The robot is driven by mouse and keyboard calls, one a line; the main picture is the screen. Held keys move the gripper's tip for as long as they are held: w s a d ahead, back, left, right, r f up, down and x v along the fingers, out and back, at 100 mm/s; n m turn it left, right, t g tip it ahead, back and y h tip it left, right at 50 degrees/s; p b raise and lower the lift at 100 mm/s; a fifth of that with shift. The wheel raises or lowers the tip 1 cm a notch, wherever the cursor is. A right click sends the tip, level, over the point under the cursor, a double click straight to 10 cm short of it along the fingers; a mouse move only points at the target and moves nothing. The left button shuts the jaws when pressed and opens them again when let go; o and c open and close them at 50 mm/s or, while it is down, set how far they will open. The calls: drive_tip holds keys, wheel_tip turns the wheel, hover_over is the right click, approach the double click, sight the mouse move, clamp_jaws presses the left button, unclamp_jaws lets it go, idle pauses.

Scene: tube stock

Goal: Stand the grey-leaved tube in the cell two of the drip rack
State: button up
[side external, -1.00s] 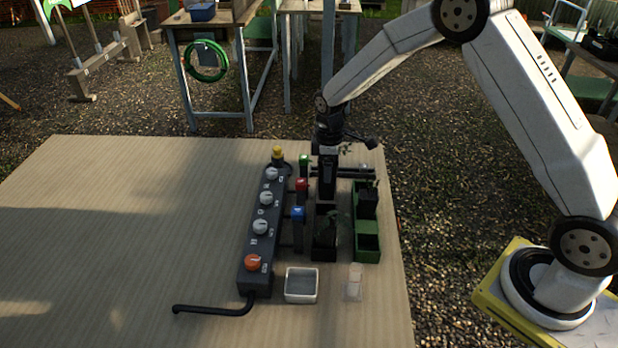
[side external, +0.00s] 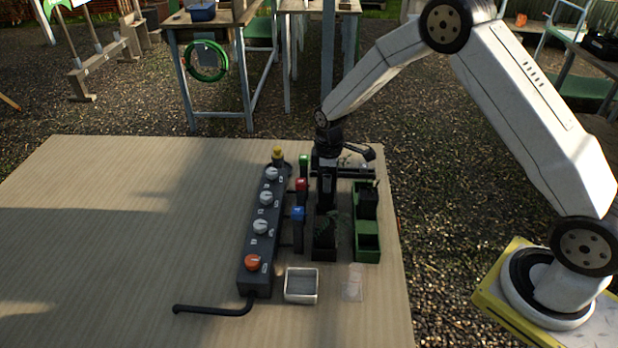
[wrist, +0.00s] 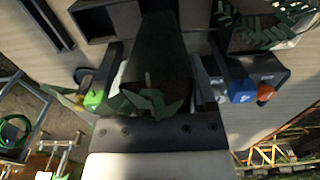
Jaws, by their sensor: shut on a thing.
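My gripper (side external: 327,164) is shut on a dark, upright tube (side external: 327,188). In the wrist view the dark tube (wrist: 157,60) stands between the fingers, with dull green-grey leaves (wrist: 152,103) close to the palm. The drip rack appears to be the black rack (side external: 332,254) beside the valves. The held tube's lower end is at or inside a cell of this rack, behind a fern-like plant (side external: 323,237) in the front part. The cell's number and the tube's depth cannot be told.
A green crate (side external: 367,243) stands right of the rack, with a dark tube (side external: 368,203) towards its back. A pale tray (side external: 301,298) and a translucent piece (side external: 352,288) lie in front.

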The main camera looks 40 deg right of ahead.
sight(327, 197)
drive_tip(key=shift+f, duration=3.05)
drive_tip(key=shift+f, duration=0.5)
drive_tip(key=o, duration=1.3)
wheel_tip(327, 197, up, 8)
drive_tip(key=shift+f, duration=0.1)
